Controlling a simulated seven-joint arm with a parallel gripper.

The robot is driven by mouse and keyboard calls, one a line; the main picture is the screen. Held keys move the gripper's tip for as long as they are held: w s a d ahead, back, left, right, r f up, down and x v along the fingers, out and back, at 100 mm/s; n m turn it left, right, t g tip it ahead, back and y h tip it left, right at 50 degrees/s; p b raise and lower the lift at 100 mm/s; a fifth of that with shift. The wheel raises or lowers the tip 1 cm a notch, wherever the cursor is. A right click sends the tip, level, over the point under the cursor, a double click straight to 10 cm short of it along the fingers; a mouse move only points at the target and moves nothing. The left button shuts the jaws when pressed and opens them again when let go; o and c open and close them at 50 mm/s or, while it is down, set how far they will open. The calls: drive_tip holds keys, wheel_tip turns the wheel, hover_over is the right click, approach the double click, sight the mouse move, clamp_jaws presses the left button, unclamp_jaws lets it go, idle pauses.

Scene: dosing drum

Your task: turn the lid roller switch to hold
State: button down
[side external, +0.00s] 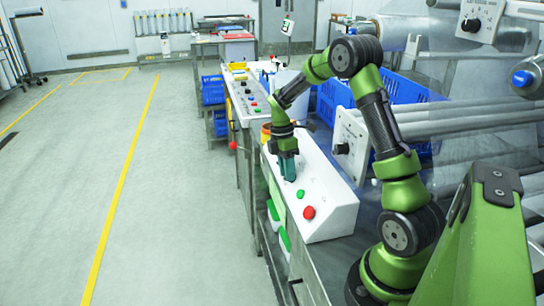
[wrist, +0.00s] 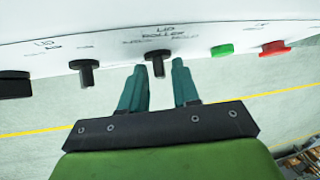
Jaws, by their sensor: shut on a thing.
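The lid roller switch (wrist: 157,62) is a black knob on the white panel, under a "LID ROLLER" label in the wrist view. Smaller position words flank it; the left one is too blurred to read surely and the right one looks like "HOLD". I cannot tell which way the knob points. My gripper (wrist: 160,84) has teal fingers on either side of this knob and is shut on it. In the side external view my gripper (side external: 288,168) reaches down to the white control panel (side external: 335,202), and its fingers hide the switch.
A green button (wrist: 222,50) and a red button (wrist: 274,47) sit right of the switch. Another black knob (wrist: 87,72) stands close to its left, with a further black control (wrist: 15,84) beyond. A blue crate (side external: 335,95) is behind the panel. The floor at left is clear.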

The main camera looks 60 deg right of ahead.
drive_tip(key=m+t, duration=0.1)
drive_tip(key=h, duration=0.1)
drive_tip(key=m+t+h, duration=0.1)
drive_tip(key=shift+s+a+m+t, duration=0.3)
drive_tip(key=shift+a, duration=0.05)
drive_tip(key=shift+s+a+m+t+h, duration=0.1)
drive_tip(key=shift+a+m+t+h, duration=0.1)
drive_tip(key=shift+m+t+h, duration=0.85)
drive_tip(key=shift+d+f+m+h, duration=0.1)
drive_tip(key=shift+m+h, duration=0.25)
drive_tip(key=shift+h, duration=0.2)
drive_tip(key=c, duration=1.2)
unclamp_jaws()
drive_tip(key=v, duration=1.7)
